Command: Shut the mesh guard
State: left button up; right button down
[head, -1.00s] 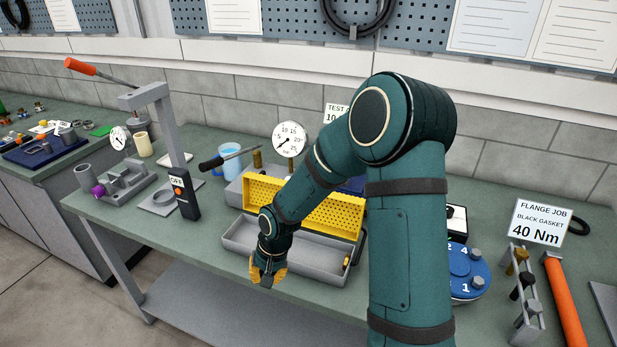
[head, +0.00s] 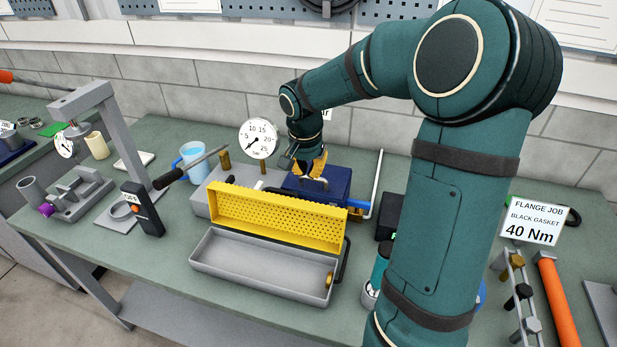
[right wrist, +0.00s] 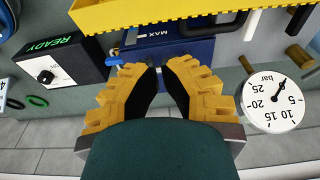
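The mesh guard (head: 272,218) is a yellow perforated cover along the back edge of a long grey tray (head: 215,265). It stands raised, so the tray is open at the top. A yellow strip of the guard (right wrist: 160,14) also crosses the top of the right wrist view. My right gripper (head: 312,172) is behind the guard, over the blue box (head: 334,186), apart from the guard. Its two yellow fingers (right wrist: 153,76) are spread with an empty gap between them. My left gripper is not in view.
A pressure gauge (head: 258,138) and a lever handle (head: 190,166) stand behind the guard at left. A black box marked READY (right wrist: 50,65) is beside the blue box. A grey press frame (head: 118,135) stands left. The bench in front of the tray is clear.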

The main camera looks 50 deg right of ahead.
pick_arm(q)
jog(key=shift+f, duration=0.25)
pick_arm(e)
jog(key=f, duration=0.3)
jog(key=d+f, duration=0.1)
jog(key=f, duration=0.5)
jog(key=shift+w+d+f, duration=0.15)
jog(key=shift+w, duration=0.2)
pick_arm(q)
jog(key=shift+b, duration=0.3)
